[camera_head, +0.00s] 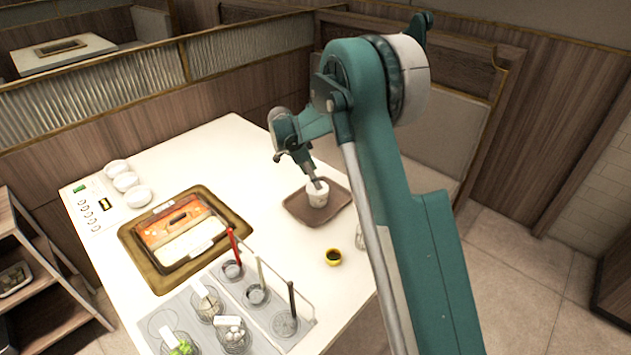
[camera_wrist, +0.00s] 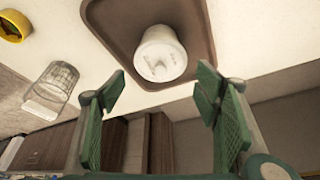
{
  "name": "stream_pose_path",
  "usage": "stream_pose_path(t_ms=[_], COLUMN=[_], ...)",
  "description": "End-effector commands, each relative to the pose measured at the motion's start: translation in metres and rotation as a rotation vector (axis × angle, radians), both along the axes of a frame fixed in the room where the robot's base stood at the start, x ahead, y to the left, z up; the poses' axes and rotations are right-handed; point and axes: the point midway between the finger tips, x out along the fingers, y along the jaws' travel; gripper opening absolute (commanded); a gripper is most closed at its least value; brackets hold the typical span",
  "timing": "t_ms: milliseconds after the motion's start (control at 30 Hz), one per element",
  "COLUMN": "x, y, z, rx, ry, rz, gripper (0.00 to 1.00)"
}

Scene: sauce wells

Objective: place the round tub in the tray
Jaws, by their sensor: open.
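The round tub (camera_head: 318,196) is white and stands upright in the brown tray (camera_head: 297,209), towards its right half. In the wrist view the tub (camera_wrist: 160,55) sits on the tray (camera_wrist: 201,62) near its edge, apart from the fingers. My gripper (camera_head: 316,178) is above and beside the tub in the head view, where its fingers partly overlap it. In the wrist view my gripper (camera_wrist: 165,98) is open, with its two green finger pads spread wide and nothing between them.
A yellow cup (camera_head: 333,257) stands in front of the tray, and a clear glass (camera_wrist: 55,85) shows in the wrist view. A hotpot (camera_head: 180,230), several utensils in holders (camera_head: 258,294) and white bowls (camera_head: 126,181) fill the table's left and front. The table behind the tray is clear.

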Motion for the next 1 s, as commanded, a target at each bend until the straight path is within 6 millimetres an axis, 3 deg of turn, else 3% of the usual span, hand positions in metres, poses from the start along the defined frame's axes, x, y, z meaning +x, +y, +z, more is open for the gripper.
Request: stream_pose_path(t_ms=[1000], x=[-0.0035], y=[-0.0028], z=[0.0092], rx=[0.003], ry=[0.001], rz=[0.011], gripper=[0.62])
